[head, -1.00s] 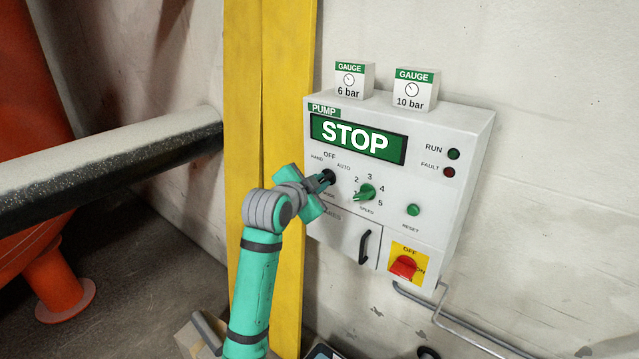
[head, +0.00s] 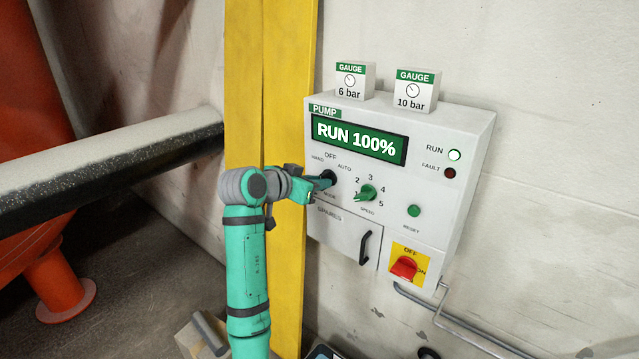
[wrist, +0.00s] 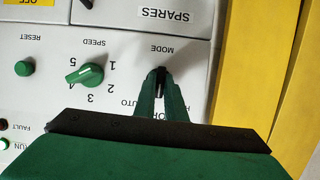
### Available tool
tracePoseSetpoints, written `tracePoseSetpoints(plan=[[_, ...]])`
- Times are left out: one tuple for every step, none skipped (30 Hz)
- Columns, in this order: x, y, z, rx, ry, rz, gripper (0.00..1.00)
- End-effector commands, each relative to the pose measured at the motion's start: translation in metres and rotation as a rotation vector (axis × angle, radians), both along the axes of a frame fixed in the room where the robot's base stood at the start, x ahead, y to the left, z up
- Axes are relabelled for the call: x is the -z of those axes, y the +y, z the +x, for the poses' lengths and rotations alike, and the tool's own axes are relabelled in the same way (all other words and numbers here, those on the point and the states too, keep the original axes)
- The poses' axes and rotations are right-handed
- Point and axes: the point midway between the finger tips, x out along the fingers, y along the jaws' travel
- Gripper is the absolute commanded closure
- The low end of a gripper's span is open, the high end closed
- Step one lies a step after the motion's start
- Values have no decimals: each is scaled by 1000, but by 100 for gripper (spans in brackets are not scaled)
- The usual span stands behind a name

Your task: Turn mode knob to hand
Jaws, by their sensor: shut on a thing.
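The pump panel (head: 470,140) is a light grey box on the wall, with a display (head: 360,140) reading RUN 100%. The black mode knob (head: 328,178) sits at the panel's left, below the HAND, OFF and AUTO labels. My gripper (head: 320,183) reaches it from the left and is shut on it.
The green speed knob (head: 367,193) is close right of the mode knob. A green reset button (head: 414,211), a red OFF/ON switch (head: 404,267) and a drawer handle (head: 364,247) lie nearby. A yellow post (head: 270,100) stands left of the panel.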

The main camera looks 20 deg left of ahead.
Motion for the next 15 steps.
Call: tracePoseSetpoints(plan=[[2, 1, -1, 0, 10, -13, 100], [2, 1, -1, 0, 13, -20, 100], [2, 1, -1, 0, 14, -28, 100], [2, 1, -1, 0, 16, -33, 100], [2, 1, -1, 0, 17, -36, 100], [2, 1, -1, 0, 19, -40, 100], [2, 1, 0, 0, 20, -42, 100], [2, 1, 0, 0, 20, -45, 100], [2, 1, 0, -1, 21, -46, 100], [2, 1, 0, 0, 21, -47, 100], [2, 1, 0, 0, 22, -48, 100], [2, 1, 0, 0, 22, -48, 100], [2, 1, 0, 0, 22, -48, 100], [2, 1, 0, 0, 22, -48, 100], [2, 1, 0, 0, 21, -48, 100]])
